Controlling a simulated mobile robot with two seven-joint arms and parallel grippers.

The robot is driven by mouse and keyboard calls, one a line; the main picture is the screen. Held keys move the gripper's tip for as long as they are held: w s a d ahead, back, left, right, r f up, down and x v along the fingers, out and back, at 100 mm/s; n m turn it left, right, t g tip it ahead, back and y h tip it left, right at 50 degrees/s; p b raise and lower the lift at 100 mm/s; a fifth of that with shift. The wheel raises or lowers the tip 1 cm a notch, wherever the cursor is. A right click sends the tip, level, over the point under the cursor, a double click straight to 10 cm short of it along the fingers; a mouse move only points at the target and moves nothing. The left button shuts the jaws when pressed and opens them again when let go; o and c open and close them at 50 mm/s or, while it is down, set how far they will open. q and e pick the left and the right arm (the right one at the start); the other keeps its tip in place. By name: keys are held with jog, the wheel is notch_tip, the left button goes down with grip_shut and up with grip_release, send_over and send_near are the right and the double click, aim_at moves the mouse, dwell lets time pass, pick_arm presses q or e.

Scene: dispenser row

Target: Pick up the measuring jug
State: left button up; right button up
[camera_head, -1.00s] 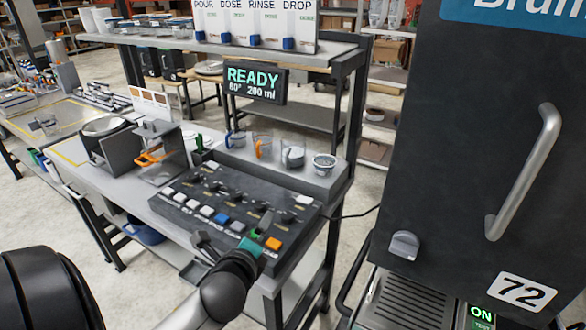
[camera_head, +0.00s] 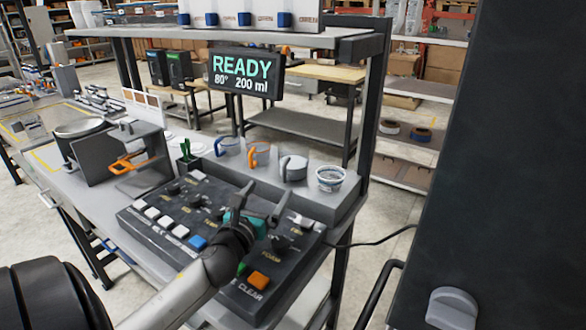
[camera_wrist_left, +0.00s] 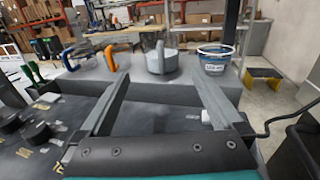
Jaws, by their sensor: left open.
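A row of vessels stands on the raised ledge behind the button panel. Which one is the measuring jug I cannot tell for certain. My left gripper (camera_head: 264,197) is open and empty above the panel, in front of the ledge. In the left wrist view its fingers point towards the grey jug (camera_wrist_left: 161,60), apart from it. My right gripper is not in view.
The button panel (camera_head: 185,215) lies below my left gripper. A READY display (camera_head: 243,74) hangs from the shelf above the ledge. A dark cabinet (camera_head: 490,130) fills the right. A dark post (camera_head: 372,100) stands at the ledge's right end.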

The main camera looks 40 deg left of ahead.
aim_at(284, 174)
pick_arm(q)
jog(key=shift+f+b+x, duration=0.15)
jog(key=shift+b+x, duration=0.4)
jog(key=shift+x, duration=2.65)
jog(key=shift+f+b+x, duration=0.2)
jog(key=shift+b+x, duration=0.35)
jog(key=shift+x, duration=2.65)
jog(key=shift+w+a, duration=0.15)
jog(key=shift+w, duration=0.35)
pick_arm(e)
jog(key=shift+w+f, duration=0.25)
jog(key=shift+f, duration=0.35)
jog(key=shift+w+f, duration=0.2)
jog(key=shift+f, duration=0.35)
pick_arm(q)
jog(key=c, duration=1.3)
jog(key=shift+r, duration=0.15)
jog(key=shift+c, duration=0.4)
